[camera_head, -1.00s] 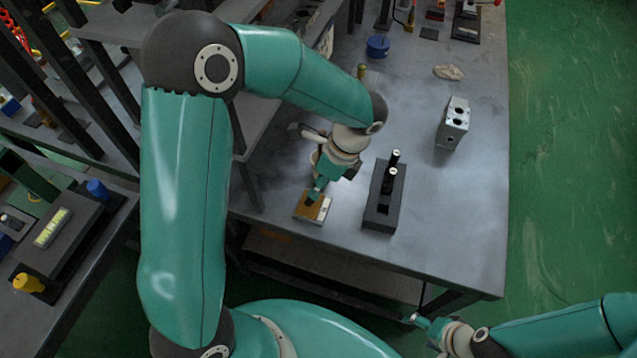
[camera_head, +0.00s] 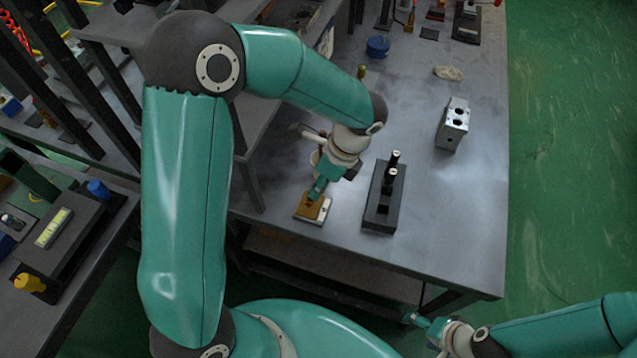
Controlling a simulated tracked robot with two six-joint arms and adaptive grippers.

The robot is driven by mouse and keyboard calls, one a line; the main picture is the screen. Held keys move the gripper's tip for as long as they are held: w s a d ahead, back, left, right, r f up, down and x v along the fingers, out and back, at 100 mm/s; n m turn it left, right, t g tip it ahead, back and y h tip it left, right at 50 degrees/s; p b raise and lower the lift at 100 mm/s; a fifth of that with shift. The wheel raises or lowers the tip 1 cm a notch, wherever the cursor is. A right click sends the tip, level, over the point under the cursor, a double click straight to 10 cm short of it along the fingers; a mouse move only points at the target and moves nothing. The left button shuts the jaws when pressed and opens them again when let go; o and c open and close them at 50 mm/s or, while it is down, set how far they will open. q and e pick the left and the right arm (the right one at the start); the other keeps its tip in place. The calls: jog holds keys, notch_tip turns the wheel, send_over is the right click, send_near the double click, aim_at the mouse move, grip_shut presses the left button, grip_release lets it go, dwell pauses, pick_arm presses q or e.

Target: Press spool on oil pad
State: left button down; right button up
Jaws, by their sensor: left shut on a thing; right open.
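My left gripper (camera_head: 318,190) points down just above the oil pad (camera_head: 308,208), a small tan pad in a pale tray near the table's front edge. The gripper is shut on a spool, which is mostly hidden by the fingers; I cannot tell whether it touches the pad. A dark rack (camera_head: 383,212) right of the pad holds black spools (camera_head: 391,168) with pale tops standing upright. The metal valve block (camera_head: 453,124) with dark round holes stands further back to the right. My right gripper (camera_head: 424,323) is open and empty, low in the picture, off the table's front edge.
A blue round container (camera_head: 378,46) and a crumpled pale cloth (camera_head: 449,72) lie at the back of the grey table (camera_head: 440,220). Dark shelf posts stand on the left. The table between rack and valve block is clear.

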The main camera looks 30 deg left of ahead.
pick_arm(q)
jog(key=shift+r+p, duration=2.7)
jog(key=shift+r, duration=0.75)
